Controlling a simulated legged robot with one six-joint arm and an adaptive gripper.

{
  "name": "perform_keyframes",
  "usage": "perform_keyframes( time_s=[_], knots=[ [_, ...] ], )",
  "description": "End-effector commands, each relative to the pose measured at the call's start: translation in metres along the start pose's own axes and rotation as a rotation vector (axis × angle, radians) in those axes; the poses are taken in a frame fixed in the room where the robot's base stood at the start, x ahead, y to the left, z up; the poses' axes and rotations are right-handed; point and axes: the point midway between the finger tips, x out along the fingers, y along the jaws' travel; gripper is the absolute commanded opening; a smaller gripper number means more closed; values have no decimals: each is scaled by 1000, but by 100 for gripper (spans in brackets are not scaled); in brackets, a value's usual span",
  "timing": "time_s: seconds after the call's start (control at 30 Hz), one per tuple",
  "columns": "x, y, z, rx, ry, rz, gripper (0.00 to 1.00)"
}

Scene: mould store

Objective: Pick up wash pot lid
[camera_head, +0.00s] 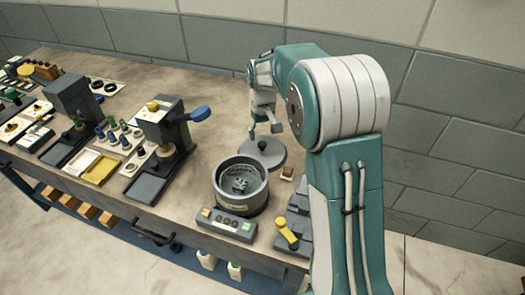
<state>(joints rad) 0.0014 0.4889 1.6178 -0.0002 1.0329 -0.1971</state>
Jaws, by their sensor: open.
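The wash pot lid (270,155) is a flat grey disc with a small dark knob. It lies on the bench just behind and to the right of the open wash pot (222,186), a round grey vessel with something grey inside. My gripper (264,130) is open and empty. It points down just above the far part of the lid, near the knob. Whether a fingertip touches the lid I cannot tell. Part of the lid's right side is near my arm.
A control box with buttons (226,223) sits in front of the pot. A grey device with a yellow handle (286,234) stands front right, and a small brown block (287,173) beside the lid. A press with a blue lever (196,114) stands left. The brick wall is behind.

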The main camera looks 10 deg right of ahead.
Motion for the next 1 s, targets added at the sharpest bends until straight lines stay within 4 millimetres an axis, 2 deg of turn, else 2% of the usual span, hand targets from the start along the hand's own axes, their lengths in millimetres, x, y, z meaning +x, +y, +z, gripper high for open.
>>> perform_keyframes(
  time_s=[0.2,0.3,0.57,0.6,0.67,0.7,0.77,1.0],
  knots=[
    [35,-1,2,0,-5,-1,80],
    [45,-1,2,0,-3,-1,80],
    [48,-1,2,0,-1,0,80],
    [48,-1,1,0,-1,0,71],
    [48,-1,1,0,-1,0,44],
    [48,-1,1,0,-1,0,26],
    [48,-1,1,0,-1,0,0],
    [49,-1,1,0,-2,-1,0]
  ],
)
